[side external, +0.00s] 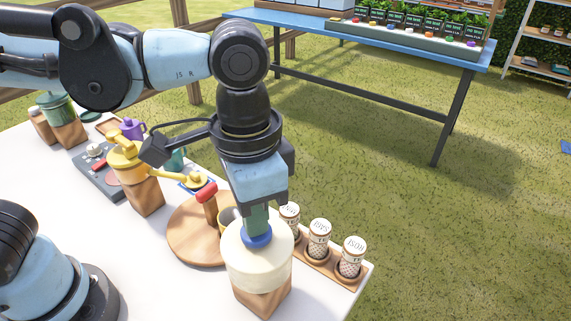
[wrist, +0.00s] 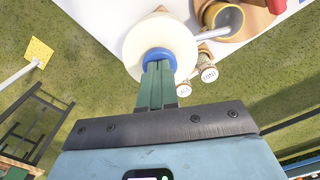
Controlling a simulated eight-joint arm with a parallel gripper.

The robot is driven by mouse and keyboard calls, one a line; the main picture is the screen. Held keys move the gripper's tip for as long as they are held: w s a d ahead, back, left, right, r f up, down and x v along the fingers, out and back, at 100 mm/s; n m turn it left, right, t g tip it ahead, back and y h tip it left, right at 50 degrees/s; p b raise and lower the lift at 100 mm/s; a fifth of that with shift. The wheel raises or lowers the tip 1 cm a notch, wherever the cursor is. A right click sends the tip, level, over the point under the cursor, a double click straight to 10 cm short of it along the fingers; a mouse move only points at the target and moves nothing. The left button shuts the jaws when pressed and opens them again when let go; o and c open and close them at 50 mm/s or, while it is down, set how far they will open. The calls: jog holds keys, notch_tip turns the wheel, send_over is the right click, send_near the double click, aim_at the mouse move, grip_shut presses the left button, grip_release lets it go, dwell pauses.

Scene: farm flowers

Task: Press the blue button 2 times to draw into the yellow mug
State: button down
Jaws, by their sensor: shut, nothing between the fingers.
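The blue button (side external: 257,238) is the round cap on top of a cream dispenser (side external: 258,262) that stands on a wooden block. My gripper (side external: 256,226) is shut and empty, pointing straight down over the button. Its green fingertips appear to touch the button; I cannot tell how far it is pushed in. The wrist view shows the fingers (wrist: 157,72) against the blue button (wrist: 158,56). The yellow mug (wrist: 209,14) stands on a round wooden board, and the dispenser's pale spout reaches toward it. In the side view the mug (side external: 226,217) is mostly hidden behind the dispenser and my gripper.
A wooden rack with several shakers (side external: 319,237) is close to the right of the dispenser, at the table edge. A red-handled wooden piece (side external: 207,194) stands on the round board (side external: 190,240). A yellow dispenser (side external: 125,155) is further left. The white table's front is clear.

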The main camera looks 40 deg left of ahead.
jog(key=shift+f, duration=0.25)
jog(key=shift+r, duration=1.3)
jog(key=shift+f, duration=0.15)
dwell(2.1)
jog(key=shift+f, duration=1.15)
jog(key=shift+r, duration=1.3)
